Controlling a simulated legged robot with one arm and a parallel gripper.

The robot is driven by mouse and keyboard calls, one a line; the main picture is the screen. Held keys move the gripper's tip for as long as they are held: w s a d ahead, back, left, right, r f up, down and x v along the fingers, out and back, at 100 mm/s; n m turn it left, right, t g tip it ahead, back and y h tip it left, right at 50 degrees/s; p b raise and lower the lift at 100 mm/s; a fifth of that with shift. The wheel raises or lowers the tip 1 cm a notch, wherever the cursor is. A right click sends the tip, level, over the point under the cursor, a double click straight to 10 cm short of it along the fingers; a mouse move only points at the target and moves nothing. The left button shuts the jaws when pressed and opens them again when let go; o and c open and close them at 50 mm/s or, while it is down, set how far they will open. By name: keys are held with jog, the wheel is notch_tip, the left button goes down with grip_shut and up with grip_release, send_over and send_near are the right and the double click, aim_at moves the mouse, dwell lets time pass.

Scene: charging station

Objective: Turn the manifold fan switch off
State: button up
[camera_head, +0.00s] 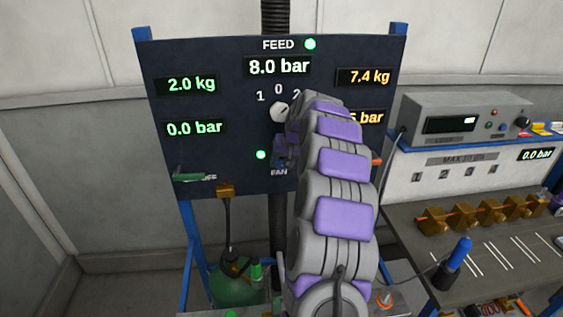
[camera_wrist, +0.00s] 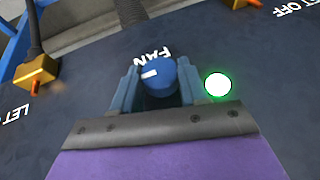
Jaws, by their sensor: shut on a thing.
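The fan switch is a round blue knob (camera_wrist: 160,80) with a white mark that points left in the wrist view. It sits beside the FAN label (camera_wrist: 152,57). My gripper (camera_wrist: 157,90) has one blue finger on each side of the knob and is shut on it. A green lamp (camera_wrist: 218,84) is lit just right of the knob there. In the head view this lamp (camera_head: 261,154) also glows on the dark panel (camera_head: 225,70), with the FAN label (camera_head: 279,172) below it. My arm hides the knob in that view.
A white selector knob (camera_head: 279,112) marked 1, 0, 2 is just above my gripper. A green-handled lever (camera_head: 190,177) and a brass fitting (camera_head: 225,190) are at the panel's lower left. A bench (camera_head: 480,240) with a grey instrument (camera_head: 465,118) stands at the right.

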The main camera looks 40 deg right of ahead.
jog(key=shift+r, duration=0.15)
jog(key=shift+c, duration=0.2)
jog(key=g+h+p, duration=0.1)
jog(key=h+p, duration=0.1)
jog(key=shift+w+a+r+n+p, duration=0.1)
jog(key=shift+a+n+p, duration=0.05)
jog(key=shift+n+p, duration=0.2)
jog(key=h, duration=0.1)
jog(key=g+h, duration=0.2)
jog(key=shift+w+a+n, duration=0.2)
jog(key=shift+w+n, duration=0.05)
jog(key=g+h, duration=0.1)
jog(key=f+h+b, duration=0.1)
jog(key=h, duration=0.1)
jog(key=shift+w+a+n+g, duration=0.1)
jog(key=shift+a+n+g, duration=0.1)
jog(key=shift+n+g, duration=0.2)
jog(key=h, duration=0.1)
jog(key=g+h+b, duration=0.1)
jog(key=shift+w+a+n+h, duration=0.1)
jog(key=shift+a+n+h, duration=0.05)
jog(key=shift+n+h, duration=0.15)
jog(key=h+b, duration=0.1)
jog(key=n+g+h, duration=0.1)
jog(key=h+b, duration=0.1)
jog(key=h, duration=0.1)
jog(key=shift+a+f+g+b, duration=0.15)
jog(key=shift+f+g+b, duration=0.15)
jog(key=shift+b, duration=0.05)
jog(key=shift+n+h, duration=0.3)
